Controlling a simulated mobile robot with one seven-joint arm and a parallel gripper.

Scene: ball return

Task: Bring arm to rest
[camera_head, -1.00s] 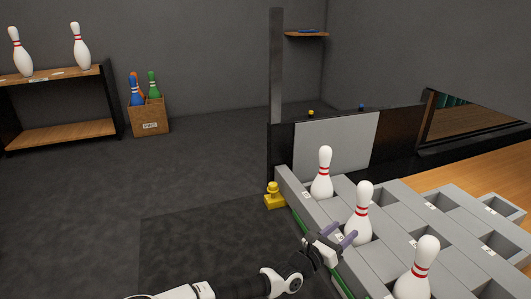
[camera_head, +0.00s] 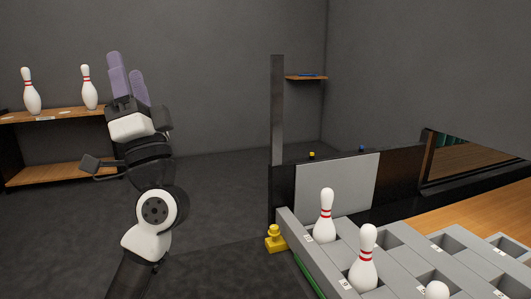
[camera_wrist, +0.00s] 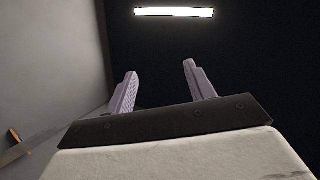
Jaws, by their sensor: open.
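My gripper (camera_head: 128,85) is raised upright at the left of the head view, its two purple fingers pointing up. The wrist view shows the fingers (camera_wrist: 158,85) spread apart with nothing between them, so it is open and empty. Behind them the wrist view shows a dark surface with a lit strip lamp (camera_wrist: 174,12). My arm stands clear of the grey pin rack (camera_head: 315,262) at the lower right, and hides part of the left shelf.
White pins with red bands stand in the rack, one at the back (camera_head: 325,215) and one nearer (camera_head: 367,262). Two pins stand on the wooden shelf (camera_head: 50,117) at left. A yellow post (camera_head: 275,238) stands by the rack corner. The dark floor between is clear.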

